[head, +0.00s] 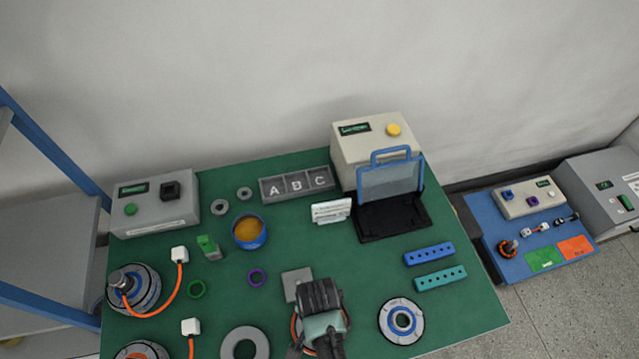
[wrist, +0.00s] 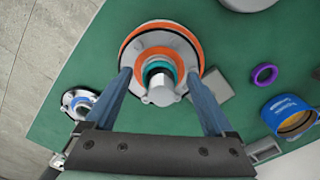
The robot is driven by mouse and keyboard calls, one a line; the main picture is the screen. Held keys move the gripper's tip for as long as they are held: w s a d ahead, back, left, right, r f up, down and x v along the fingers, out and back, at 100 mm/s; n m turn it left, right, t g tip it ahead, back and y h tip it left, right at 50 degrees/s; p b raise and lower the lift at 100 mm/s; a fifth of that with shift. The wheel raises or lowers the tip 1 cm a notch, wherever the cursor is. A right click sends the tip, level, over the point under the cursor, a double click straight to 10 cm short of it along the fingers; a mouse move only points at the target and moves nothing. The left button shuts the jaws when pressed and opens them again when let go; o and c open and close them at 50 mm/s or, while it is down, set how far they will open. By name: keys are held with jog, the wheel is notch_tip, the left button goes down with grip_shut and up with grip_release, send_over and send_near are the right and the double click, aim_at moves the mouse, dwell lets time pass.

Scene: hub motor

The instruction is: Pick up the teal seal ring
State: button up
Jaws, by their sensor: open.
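The teal seal ring (wrist: 160,63) shows in the wrist view as a narrow teal band around the metal shaft (wrist: 161,90) of a grey hub with an orange outer ring (wrist: 140,36). The near end of the shaft hides part of the band. My gripper (wrist: 158,73) is open and empty, with one blue-grey finger on each side of the shaft. I cannot tell how far the fingertips are above the ring. In the head view my gripper (head: 322,330) covers most of this hub, and the teal ring is hidden there.
A grey block (wrist: 207,86) lies close beside the right finger. A purple ring (head: 257,278), a blue tin (head: 249,233) and a grey ring (head: 245,344) lie left of my gripper in the head view. A blue-and-white disc (head: 388,321) and a teal holed bar (head: 440,279) lie right.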

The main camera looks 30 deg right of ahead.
grip_shut()
dwell(0.4)
jog(key=shift+r, duration=0.1)
